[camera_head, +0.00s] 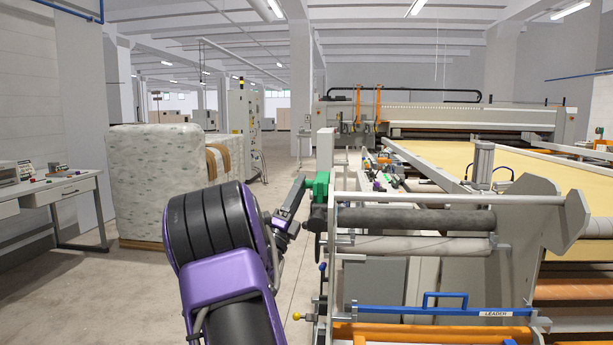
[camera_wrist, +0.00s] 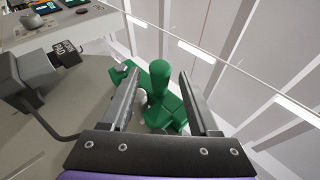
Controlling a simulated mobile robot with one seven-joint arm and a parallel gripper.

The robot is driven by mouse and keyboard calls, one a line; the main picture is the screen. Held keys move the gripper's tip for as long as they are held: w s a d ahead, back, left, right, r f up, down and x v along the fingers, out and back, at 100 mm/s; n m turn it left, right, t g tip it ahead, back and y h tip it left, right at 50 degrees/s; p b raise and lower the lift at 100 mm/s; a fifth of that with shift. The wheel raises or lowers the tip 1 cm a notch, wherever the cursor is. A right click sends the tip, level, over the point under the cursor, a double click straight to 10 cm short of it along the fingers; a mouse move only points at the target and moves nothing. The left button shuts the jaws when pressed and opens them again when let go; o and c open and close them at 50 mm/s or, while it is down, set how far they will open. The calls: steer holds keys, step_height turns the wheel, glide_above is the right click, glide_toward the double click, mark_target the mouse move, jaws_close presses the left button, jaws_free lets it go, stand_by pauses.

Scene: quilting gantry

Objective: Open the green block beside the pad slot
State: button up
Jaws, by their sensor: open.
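The green block (camera_wrist: 163,105) has a rounded upright knob and shows between the two fingers of my gripper (camera_wrist: 160,74) in the wrist view. The fingers stand apart on either side of the knob; I cannot tell whether either touches it. In the head view the green block (camera_head: 319,187) sits at the left end of the roller frame, with my gripper (camera_head: 300,186) just at its left. A grey fitting with a dark label (camera_wrist: 66,52), partly readable as "PAD", is at the left in the wrist view. I cannot make out the slot itself.
A dark roller (camera_head: 415,219) extends right from beside the block. A blue handle bar (camera_head: 445,310) marked LEADER lies lower down. A wrapped stack (camera_head: 155,170) and a desk (camera_head: 75,188) stand at the left. The floor between stack and frame is clear.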

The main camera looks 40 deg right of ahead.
steer(key=x, duration=0.5)
jaws_close()
steer(key=shift+w, duration=0.1)
stand_by(1.3)
